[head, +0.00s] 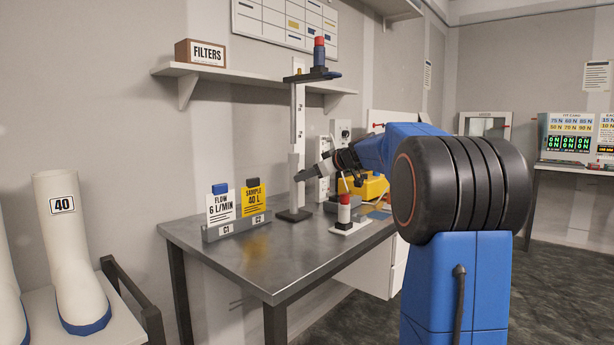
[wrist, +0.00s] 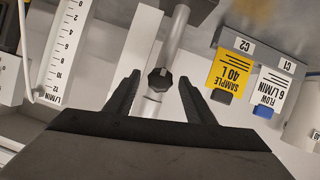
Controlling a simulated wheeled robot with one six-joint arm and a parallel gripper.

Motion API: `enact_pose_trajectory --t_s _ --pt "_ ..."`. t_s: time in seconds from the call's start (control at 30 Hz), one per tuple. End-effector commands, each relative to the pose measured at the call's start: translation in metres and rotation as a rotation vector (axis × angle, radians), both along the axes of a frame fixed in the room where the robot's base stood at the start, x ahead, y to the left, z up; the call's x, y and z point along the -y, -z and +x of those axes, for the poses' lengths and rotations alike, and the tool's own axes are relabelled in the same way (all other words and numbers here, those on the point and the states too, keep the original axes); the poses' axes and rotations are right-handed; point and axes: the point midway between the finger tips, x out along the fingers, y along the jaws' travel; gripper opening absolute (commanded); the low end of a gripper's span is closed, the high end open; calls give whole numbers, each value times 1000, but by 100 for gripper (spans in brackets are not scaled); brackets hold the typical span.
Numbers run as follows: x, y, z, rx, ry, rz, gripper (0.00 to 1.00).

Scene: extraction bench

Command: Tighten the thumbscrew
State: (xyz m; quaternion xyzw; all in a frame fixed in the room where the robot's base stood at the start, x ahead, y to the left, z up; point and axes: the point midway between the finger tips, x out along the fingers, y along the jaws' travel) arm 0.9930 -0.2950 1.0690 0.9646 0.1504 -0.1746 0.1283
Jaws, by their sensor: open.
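The thumbscrew (wrist: 160,79) is a small dark faceted knob with a pale mark, on a light metal post (wrist: 170,48) in the wrist view. My gripper (wrist: 160,86) is open, with one dark finger on each side of the knob in the picture and a gap to each. Whether the knob lies at fingertip depth is unclear.
The metal bench (head: 215,258) holds a card rack (head: 232,229) with a FLOW card and a yellow SAMPLE card. A small red-topped item (head: 344,207) stands right of the stand. A L/MIN scale (wrist: 62,48) is at the left in the wrist view. The bench front is clear.

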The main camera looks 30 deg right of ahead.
Motion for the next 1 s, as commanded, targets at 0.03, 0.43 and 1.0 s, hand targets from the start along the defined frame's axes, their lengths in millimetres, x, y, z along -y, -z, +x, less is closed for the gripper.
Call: enact_pose_trajectory --t_s 0.03,0.43,1.0 --pt "-1 1 3 0 0 0 49" --pt "-2 3 7 0 0 0 45" --pt "-1 3 7 -22 -1 60 8"
